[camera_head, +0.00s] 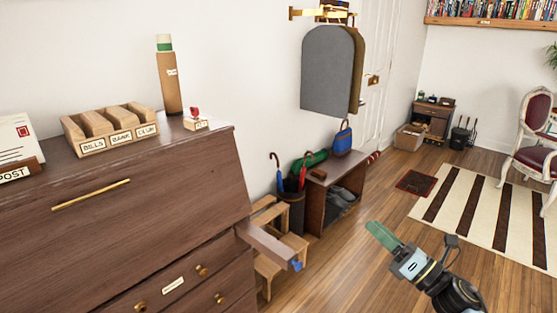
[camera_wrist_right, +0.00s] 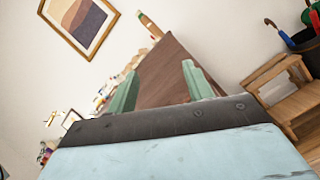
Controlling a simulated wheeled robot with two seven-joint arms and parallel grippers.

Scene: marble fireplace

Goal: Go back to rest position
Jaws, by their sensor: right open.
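My right gripper (camera_head: 374,229) is in the lower right of the head view, over the wood floor. Its green fingers are apart with nothing between them, as the right wrist view also shows (camera_wrist_right: 160,70). It is to the right of the dark wooden cabinet (camera_head: 120,215) and touches nothing that I can see. In the right wrist view the cabinet (camera_wrist_right: 165,72) shows between and beyond the fingers. My left gripper is in neither view.
On the cabinet stand a labelled wooden sorter (camera_head: 110,142), a cardboard tube (camera_head: 169,84) and a small stamp (camera_head: 195,121). A brown board (camera_head: 265,241) juts from its right side above a wooden step stool (camera_head: 265,267). A shoe bench (camera_head: 338,190) stands behind. Floor around the gripper is clear.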

